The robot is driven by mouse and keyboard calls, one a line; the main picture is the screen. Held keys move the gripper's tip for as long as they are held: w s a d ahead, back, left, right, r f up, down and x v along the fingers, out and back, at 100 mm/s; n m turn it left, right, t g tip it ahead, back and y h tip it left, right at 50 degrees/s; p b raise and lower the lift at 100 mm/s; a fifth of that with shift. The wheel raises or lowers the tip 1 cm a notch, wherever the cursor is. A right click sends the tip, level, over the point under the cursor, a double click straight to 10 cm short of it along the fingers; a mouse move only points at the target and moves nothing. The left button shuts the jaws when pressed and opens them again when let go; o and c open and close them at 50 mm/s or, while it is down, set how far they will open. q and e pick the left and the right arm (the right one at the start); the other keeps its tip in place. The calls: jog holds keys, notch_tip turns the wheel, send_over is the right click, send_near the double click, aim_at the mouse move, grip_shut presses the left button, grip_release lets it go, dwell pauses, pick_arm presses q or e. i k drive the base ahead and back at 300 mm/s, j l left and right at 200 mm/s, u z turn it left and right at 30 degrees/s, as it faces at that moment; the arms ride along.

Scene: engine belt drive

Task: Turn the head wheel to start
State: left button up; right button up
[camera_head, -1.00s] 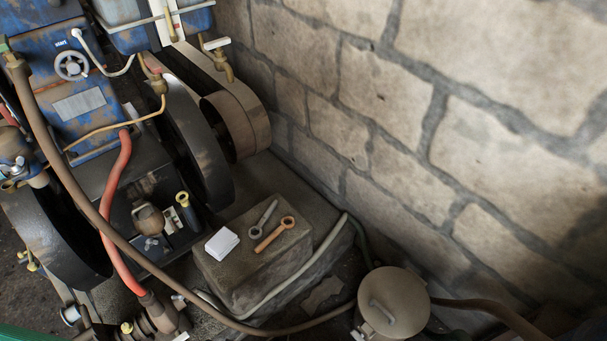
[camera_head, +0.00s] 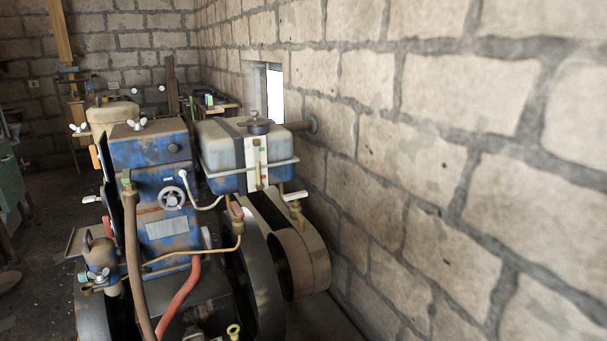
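The head wheel (camera_head: 171,198) is a small, pale, spoked handwheel on the front of the blue engine block (camera_head: 152,151). It sits left of centre in the head view, above a pale rectangular plate (camera_head: 167,227). In this frame the lettering by the wheel is too small to read. A white pipe curves close by on its right. Neither of my grippers shows in the head view, and nothing touches the wheel.
A blue and white tank (camera_head: 246,156) stands right of the block. Below it are a dark flywheel (camera_head: 262,290) and a belt (camera_head: 306,250). A brown hose (camera_head: 133,262) and a red hose (camera_head: 180,300) run in front. A stone wall (camera_head: 430,150) closes the right side.

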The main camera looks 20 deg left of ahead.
aim_at(172, 199)
jog(key=u, duration=1.4)
